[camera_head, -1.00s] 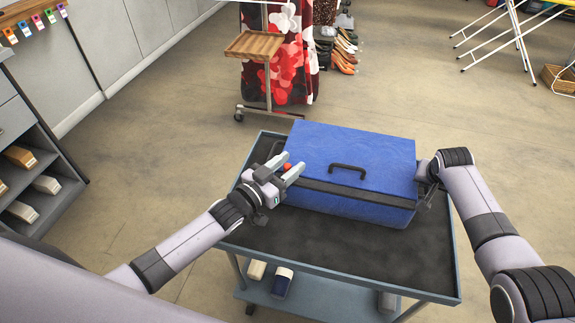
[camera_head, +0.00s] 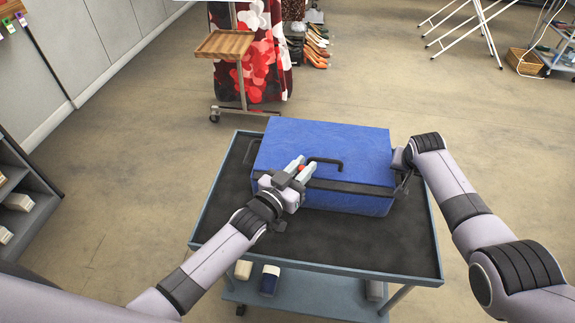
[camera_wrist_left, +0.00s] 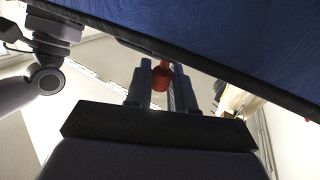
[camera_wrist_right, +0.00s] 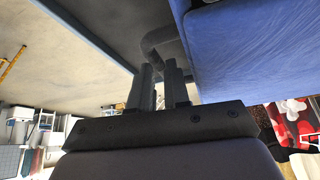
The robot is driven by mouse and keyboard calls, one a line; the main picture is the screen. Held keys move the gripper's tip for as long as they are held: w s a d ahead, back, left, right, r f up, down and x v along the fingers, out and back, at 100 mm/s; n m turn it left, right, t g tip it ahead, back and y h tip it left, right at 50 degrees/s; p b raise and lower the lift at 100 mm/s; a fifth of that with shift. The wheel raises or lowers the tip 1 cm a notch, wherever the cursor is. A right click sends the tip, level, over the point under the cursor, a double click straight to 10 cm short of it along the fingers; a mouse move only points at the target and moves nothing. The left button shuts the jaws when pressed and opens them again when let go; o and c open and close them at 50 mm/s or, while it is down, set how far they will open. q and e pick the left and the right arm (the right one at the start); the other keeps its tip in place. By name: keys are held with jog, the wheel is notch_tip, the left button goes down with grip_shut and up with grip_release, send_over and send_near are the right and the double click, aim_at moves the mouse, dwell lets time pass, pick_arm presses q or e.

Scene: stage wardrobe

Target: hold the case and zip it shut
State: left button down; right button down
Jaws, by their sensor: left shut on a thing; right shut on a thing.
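The blue case (camera_head: 330,145) sits on the cart, with a dark band along its front and a dark carry handle on the lid. A red zip pull (camera_wrist_left: 161,78) sits between the fingers of my left gripper (camera_head: 301,168), which is shut on it at the front band, left of the case's middle. My right gripper (camera_head: 401,178) is at the case's right end. In the right wrist view it is shut on a dark curved side handle (camera_wrist_right: 160,42). The grip point is partly hidden in the head view.
The case stands on the dark top of a blue-grey cart (camera_head: 350,248); bare room lies in front of it. A wooden-topped stand (camera_head: 226,45) and a red floral cloth (camera_head: 264,60) are behind. A shelf unit (camera_head: 30,190) is at the left.

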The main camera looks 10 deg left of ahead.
pick_arm(q)
jog(key=shift+d, duration=0.15)
jog(key=c, duration=1.1)
grip_release()
jog(key=v, duration=1.2)
jog(key=shift+o, duration=0.3)
